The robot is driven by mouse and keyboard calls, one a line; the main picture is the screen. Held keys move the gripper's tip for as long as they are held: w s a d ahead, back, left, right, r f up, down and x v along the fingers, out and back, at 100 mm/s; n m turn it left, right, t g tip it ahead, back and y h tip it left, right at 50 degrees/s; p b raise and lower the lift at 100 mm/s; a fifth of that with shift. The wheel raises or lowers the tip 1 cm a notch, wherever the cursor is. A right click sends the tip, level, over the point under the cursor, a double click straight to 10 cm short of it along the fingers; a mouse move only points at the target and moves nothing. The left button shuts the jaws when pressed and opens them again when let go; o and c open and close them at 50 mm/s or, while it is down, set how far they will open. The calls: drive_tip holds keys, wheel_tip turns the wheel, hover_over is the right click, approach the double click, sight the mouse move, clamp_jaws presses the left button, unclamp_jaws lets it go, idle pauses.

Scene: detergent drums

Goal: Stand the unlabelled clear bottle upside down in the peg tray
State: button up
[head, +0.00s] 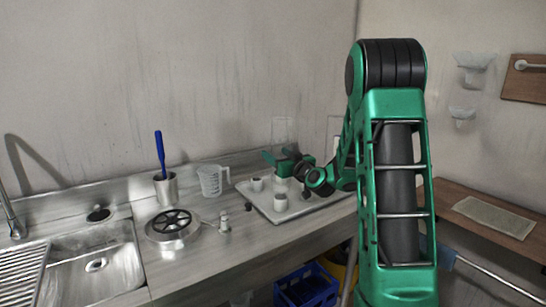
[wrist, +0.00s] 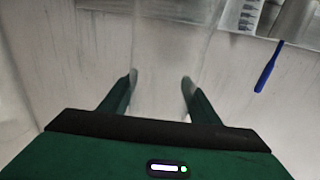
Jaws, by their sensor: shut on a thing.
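My gripper (head: 284,160) is over the pale peg tray (head: 262,211) on the counter. It is shut on a clear bottle (head: 283,129), whose see-through body rises above the fingers. In the wrist view my two fingertips (wrist: 159,82) stand either side of the clear bottle (wrist: 165,55), whose edges are very faint. Which end of the bottle points down is not clear. Its lower part is hard to make out against the tray. White cups (head: 280,202) sit in the tray, one at the front and others behind. The pegs are too small to tell.
A clear measuring jug (head: 211,181), a metal pot with a blue brush (head: 161,155) and a black-and-silver round device (head: 172,224) stand left of the tray. The sink (head: 90,265) is further left. A blue crate (head: 306,287) is below the counter. My arm hides the tray's right side.

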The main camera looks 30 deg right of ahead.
drive_tip(key=shift+f, duration=0.95)
drive_tip(key=o, duration=1.1)
drive_tip(key=s, duration=1)
drive_tip(key=shift+s+a, duration=0.3)
